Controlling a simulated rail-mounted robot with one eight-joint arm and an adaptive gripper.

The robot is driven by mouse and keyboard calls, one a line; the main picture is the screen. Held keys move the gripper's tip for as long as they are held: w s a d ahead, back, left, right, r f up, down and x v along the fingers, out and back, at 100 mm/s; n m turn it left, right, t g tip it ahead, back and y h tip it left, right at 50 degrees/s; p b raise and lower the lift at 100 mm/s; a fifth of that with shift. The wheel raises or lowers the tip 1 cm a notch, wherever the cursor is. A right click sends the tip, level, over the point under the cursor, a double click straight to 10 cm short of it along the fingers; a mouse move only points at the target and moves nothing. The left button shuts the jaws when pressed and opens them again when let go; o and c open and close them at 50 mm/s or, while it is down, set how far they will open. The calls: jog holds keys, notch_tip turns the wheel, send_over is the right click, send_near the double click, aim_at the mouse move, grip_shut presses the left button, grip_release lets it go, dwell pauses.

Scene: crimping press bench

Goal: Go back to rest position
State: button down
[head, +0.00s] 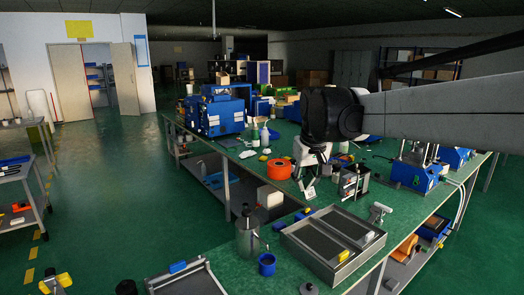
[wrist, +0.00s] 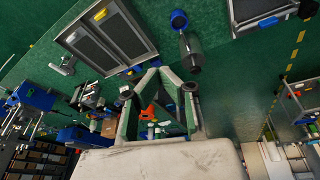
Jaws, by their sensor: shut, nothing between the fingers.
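My gripper (head: 307,194) hangs below the black wrist joint at the end of my arm, which reaches in from the right of the head view. Whether the fingertips touch the bench cannot be told.
Blue presses (head: 222,115) (head: 414,175) stand at the back left and right. Open floor (head: 110,190) lies left of the bench.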

jog(key=s+d+f+m+t, duration=0.1)
jog(key=s+d+f, duration=0.2)
jog(key=s, duration=0.7)
jog(key=s+d+f+m+t+b, duration=0.1)
jog(key=s+f, duration=0.3)
jog(key=s, duration=0.5)
jog(key=s+d+f+m+t, duration=0.1)
jog(key=s+d+f, duration=0.3)
jog(key=s, duration=0.6)
jog(key=shift+s+d+f+h, duration=0.15)
jog(key=shift+s+d+h, duration=0.15)
jog(key=shift+s+d, duration=0.05)
